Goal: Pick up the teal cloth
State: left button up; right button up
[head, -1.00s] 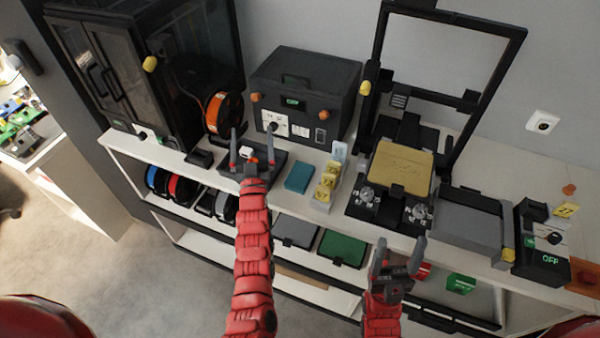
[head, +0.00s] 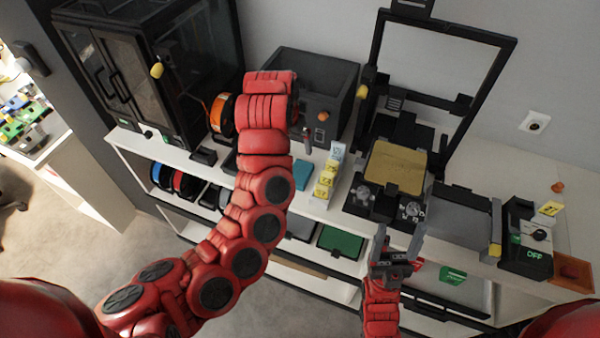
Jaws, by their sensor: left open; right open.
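The teal cloth (head: 303,174) lies folded on the white shelf top, left of the upright yellow-labelled blocks; my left arm covers part of its left side. My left arm rises from the lower left and bends over at the black box. Only a finger of my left gripper (head: 307,139) shows past the wrist, above and behind the cloth; the rest is hidden, and it is open and apart from the cloth. My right gripper (head: 398,244) is open and empty at the shelf's front edge, below the printer.
Yellow-labelled blocks (head: 326,178) stand close right of the cloth. A black box (head: 318,90) is behind it. An open-frame printer with a tan plate (head: 396,167) stands to the right, and an orange spool (head: 220,115) to the left. A green panel (head: 341,242) lies on the shelf below.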

pick_arm(q)
jog(key=b, duration=0.6)
send_near(300, 172)
notch_tip(300, 172, up, 3)
jog(key=x, duration=0.3)
jog(key=shift+s+a+f, duration=0.2)
jog(key=shift+f, duration=0.15)
jog(key=shift+w+f, duration=0.15)
jog(key=shift+f, duration=0.15)
jog(key=shift+p+x, duration=0.35)
jog(key=shift+x, duration=0.55)
jog(key=p+x, duration=0.3)
jog(key=x, duration=0.1)
jog(key=shift+d+f, duration=0.1)
jog(key=shift+f, duration=0.1)
jog(key=shift+d+f, duration=0.1)
jog(key=shift+f, duration=0.45)
jog(key=shift+c, duration=0.3)
